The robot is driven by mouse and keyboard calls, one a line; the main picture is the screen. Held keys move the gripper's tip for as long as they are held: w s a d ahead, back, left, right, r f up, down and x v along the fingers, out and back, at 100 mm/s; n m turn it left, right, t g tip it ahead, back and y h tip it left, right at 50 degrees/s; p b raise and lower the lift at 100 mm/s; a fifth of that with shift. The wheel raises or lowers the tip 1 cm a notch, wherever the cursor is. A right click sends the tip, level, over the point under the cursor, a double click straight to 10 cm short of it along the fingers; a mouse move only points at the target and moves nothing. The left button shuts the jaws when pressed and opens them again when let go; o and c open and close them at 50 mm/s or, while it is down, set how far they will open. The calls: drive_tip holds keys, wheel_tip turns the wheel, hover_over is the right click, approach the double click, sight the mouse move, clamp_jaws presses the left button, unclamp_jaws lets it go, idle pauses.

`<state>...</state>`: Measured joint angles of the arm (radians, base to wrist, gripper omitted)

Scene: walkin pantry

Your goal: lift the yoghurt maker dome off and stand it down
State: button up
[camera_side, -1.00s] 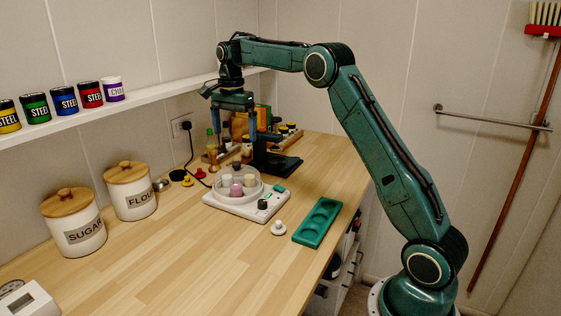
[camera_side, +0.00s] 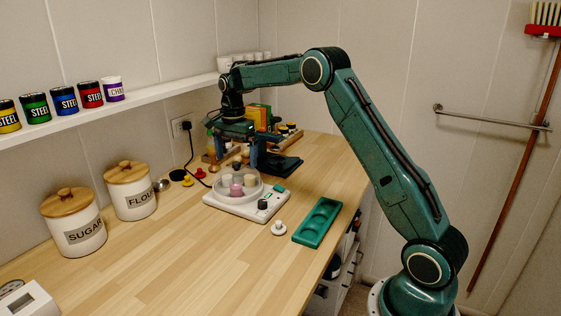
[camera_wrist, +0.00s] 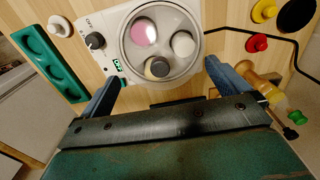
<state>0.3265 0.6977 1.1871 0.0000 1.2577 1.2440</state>
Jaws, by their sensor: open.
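The yoghurt maker has a white base (camera_side: 230,206) with a dark dial and a green display, standing on the wooden counter. A clear round dome (camera_side: 258,190) covers pink and pale pots on it; the dome also shows in the wrist view (camera_wrist: 127,42). A dark and cream knob (camera_side: 237,166) stands on top of the dome and shows near the lower rim in the wrist view (camera_wrist: 158,68). My gripper (camera_side: 236,158) is open and empty, pointing down above the dome.
A green tray with round wells (camera_side: 319,220) and a small white knobbed piece (camera_side: 278,228) lie to the right. Red and yellow knobbed pieces (camera_side: 200,173), a power cord (camera_side: 190,148) and bottles stand behind. Canisters (camera_side: 131,192) are at left; the front counter is clear.

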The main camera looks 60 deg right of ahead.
sight(237, 175)
drive_tip(key=shift+f, duration=1.5)
drive_tip(key=shift+c, duration=0.4)
